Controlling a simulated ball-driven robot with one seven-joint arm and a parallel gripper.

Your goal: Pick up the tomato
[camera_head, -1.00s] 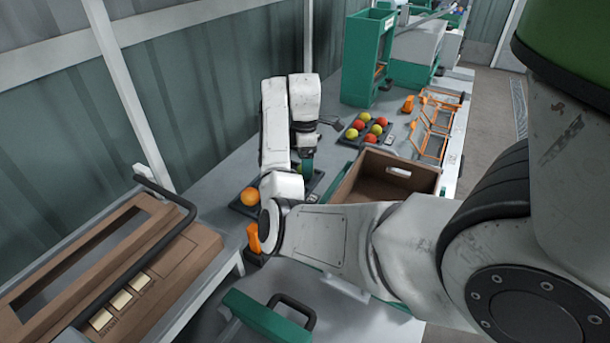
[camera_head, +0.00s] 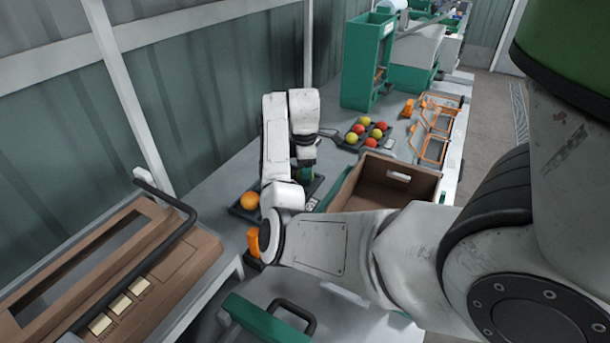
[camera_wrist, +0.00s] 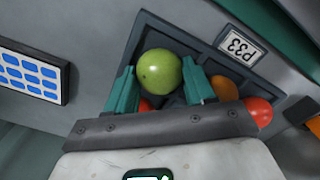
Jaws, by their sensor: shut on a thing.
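My gripper (camera_wrist: 160,84) has its two teal fingers on either side of a green tomato (camera_wrist: 160,70) and is shut on it in the wrist view. The tomato is over or in a cell of a dark divided tray (camera_wrist: 206,55) labelled p33; whether it touches the tray is unclear. An orange tomato (camera_wrist: 224,88) and a red tomato (camera_wrist: 259,110) are to the right, and another red one is partly hidden behind the gripper. In the head view, my gripper (camera_head: 305,174) is over the tray (camera_head: 240,212), mostly hidden by my arm.
A brown crate (camera_head: 425,183) stands right of the tray. Farther back is a second tray (camera_head: 349,145) of red and yellow tomatoes. A blue-celled panel (camera_wrist: 32,75) is at the left in the wrist view.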

